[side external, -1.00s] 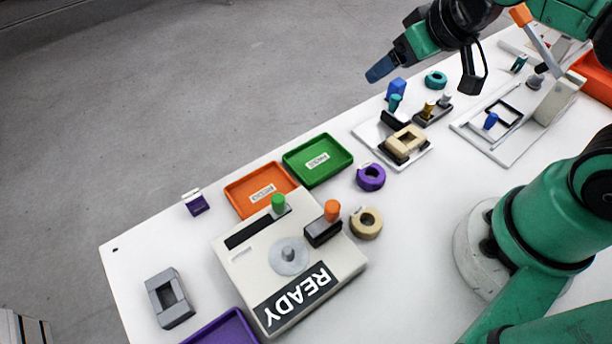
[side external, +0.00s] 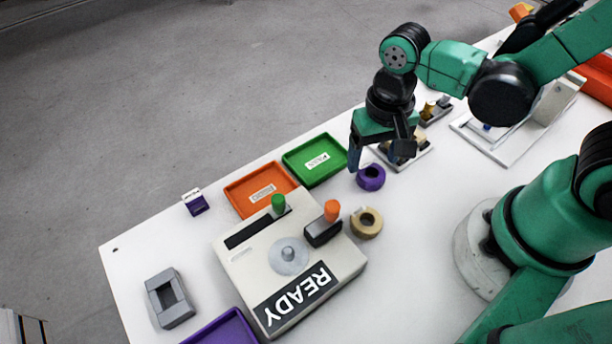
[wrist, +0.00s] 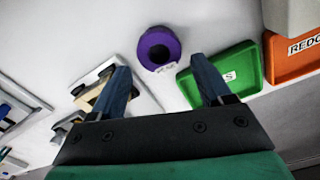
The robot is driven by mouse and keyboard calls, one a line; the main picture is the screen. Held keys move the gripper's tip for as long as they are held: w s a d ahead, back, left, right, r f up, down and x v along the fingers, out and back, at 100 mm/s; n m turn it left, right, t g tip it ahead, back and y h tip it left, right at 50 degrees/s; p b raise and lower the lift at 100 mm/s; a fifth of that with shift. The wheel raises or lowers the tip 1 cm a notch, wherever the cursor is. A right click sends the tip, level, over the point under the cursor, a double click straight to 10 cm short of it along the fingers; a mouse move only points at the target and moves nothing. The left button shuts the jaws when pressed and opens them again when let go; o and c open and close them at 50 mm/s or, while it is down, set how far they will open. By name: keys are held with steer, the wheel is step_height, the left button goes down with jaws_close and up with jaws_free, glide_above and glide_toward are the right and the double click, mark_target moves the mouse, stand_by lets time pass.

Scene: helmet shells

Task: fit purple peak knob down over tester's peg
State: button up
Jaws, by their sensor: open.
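The purple knob (side external: 369,185) is a thick ring with a hole, lying on the white table right of the green tray. In the wrist view the purple knob (wrist: 174,42) shows just beyond and between my fingertips, not touching them. My gripper (side external: 380,160) is open and empty, pointing down above and slightly behind the knob; its blue fingers also show in the wrist view (wrist: 160,70). The tester (side external: 232,262) is a pale box with a READY panel. Its grey peg (side external: 288,251) stands bare on a round grey disc.
A tan ring (side external: 364,234) lies right of the tester, which carries a green knob (side external: 278,202) and an orange knob (side external: 332,210). The orange tray (side external: 232,191) and green tray (side external: 289,161) lie behind. A grey block (side external: 169,297) stands at left.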

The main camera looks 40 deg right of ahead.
steer(key=shift+f, duration=1.4)
steer(key=c, duration=1)
steer(key=shift+r, duration=0.2)
